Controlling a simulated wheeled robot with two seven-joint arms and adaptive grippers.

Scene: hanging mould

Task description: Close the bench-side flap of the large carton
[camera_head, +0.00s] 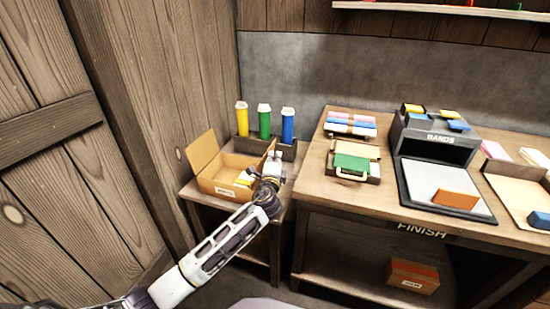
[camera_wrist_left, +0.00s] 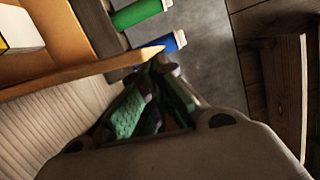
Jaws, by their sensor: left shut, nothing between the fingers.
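The large carton (camera_head: 226,190) stands on a small side table, with something yellow and white inside. Its far-left flap (camera_head: 203,150) stands open. The bench-side flap (camera_head: 269,150) shows as a thin tan strip at the carton's right, raised and partly hidden by my gripper. In the left wrist view, a tan carton edge (camera_wrist_left: 85,72) runs to a point just beyond my fingertips. My left gripper (camera_head: 276,160) is shut and empty at the carton's right side, on the bench side. Its green-padded fingers (camera_wrist_left: 150,95) show in the wrist view; I cannot tell whether they touch the flap. My right gripper is not in view.
A holder with yellow (camera_head: 241,120), green (camera_head: 264,122) and blue (camera_head: 288,125) bottles stands behind the carton. The bench (camera_head: 312,190) is close on the right, with a green-topped case (camera_head: 351,163) near its left edge. A wooden wall is left of the table.

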